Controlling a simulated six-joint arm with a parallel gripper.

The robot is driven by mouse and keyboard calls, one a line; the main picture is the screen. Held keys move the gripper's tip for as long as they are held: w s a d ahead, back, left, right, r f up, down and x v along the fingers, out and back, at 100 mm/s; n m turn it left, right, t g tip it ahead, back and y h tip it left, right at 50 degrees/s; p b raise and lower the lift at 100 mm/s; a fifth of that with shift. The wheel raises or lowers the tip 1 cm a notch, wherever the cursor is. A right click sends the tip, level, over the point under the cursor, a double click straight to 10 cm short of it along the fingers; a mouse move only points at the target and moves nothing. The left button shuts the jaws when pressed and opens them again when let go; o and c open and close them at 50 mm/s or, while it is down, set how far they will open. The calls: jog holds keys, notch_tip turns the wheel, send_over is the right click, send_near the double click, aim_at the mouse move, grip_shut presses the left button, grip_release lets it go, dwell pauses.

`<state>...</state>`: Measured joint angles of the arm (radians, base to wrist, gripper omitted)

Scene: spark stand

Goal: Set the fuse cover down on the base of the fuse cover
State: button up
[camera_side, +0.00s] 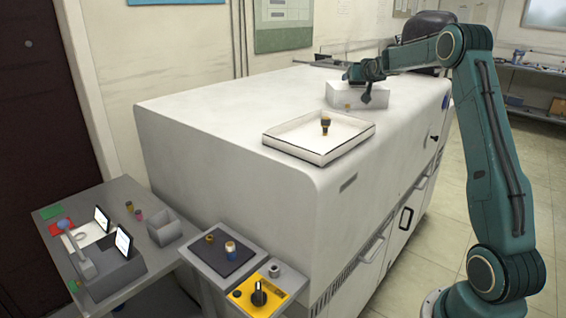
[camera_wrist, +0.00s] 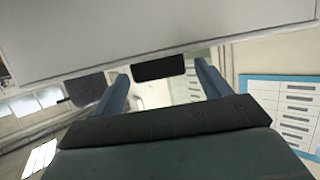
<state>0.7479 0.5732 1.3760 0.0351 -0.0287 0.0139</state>
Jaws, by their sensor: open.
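My gripper (camera_side: 366,88) is at the back right of the white cabinet in the side view, beside and above a white box. In the wrist view its two blue-grey fingers (camera_wrist: 160,82) stand wide apart with nothing held between them.
The white tray (camera_side: 283,142) lies on the cabinet top (camera_side: 215,105), which is otherwise mostly clear. The white box (camera_side: 376,96) stands behind it. A yellow panel with a black knob (camera_side: 259,294) and a grey side table (camera_side: 118,192) with small pieces are at the front left.

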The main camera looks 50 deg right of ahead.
jog(key=v, duration=1.1)
jog(key=shift+f, duration=0.1)
dwell(0.5)
jog(key=s+a+n+y, duration=0.2)
jog(key=s+a+y, duration=0.1)
jog(key=a, duration=1)
jog(key=s+a+n+y, duration=0.2)
jog(key=s+a+y, duration=0.15)
jog(key=a, duration=0.95)
jog(key=s+a+f+n+g+y, duration=0.1)
jog(key=s+a+f, duration=0.3)
jog(key=s+a, duration=0.4)
jog(key=s+a+f+n+g+y, duration=0.2)
jog(key=s+a, duration=0.6)
jog(key=s, duration=0.4)
notch_tip(320, 180, down, 3)
jog(key=shift+r+n+g, duration=0.1)
jog(key=shift+n+g, duration=0.5)
jog(key=shift+n, duration=0.4)
jog(key=shift+o, duration=0.4)
